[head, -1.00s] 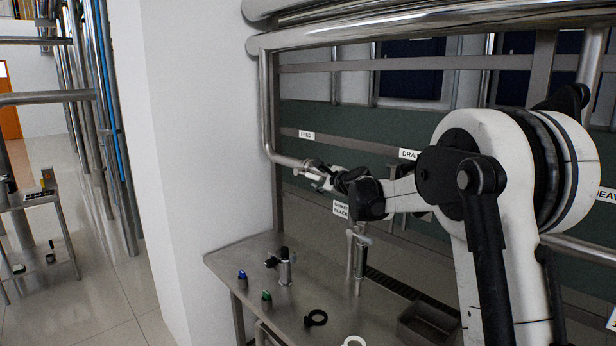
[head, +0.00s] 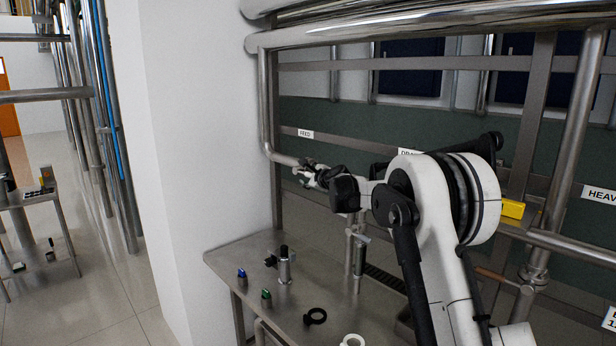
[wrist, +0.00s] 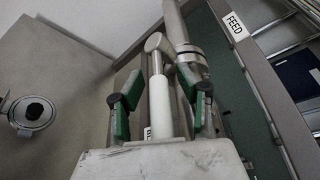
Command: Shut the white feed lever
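The white feed lever (wrist: 160,105) shows in the wrist view as a pale rod running from a metal pivot on the steel pipe (wrist: 177,28) down toward my wrist. My gripper (wrist: 160,88) has its two green-padded fingers apart, one on each side of the lever, with gaps between pads and rod. In the head view my gripper (head: 309,171) is at the end of the pipe (head: 281,158), below the FEED label (head: 306,134). It hides most of the lever there. The FEED label also shows in the wrist view (wrist: 235,27).
Below is a steel bench (head: 245,255) with a small metal stand (head: 285,266), blue (head: 241,273) and green (head: 266,295) pieces, a black ring (head: 315,316) and a white ring (head: 353,340). A white wall (head: 200,150) stands close on the left. A yellow handle (head: 512,208) is at right.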

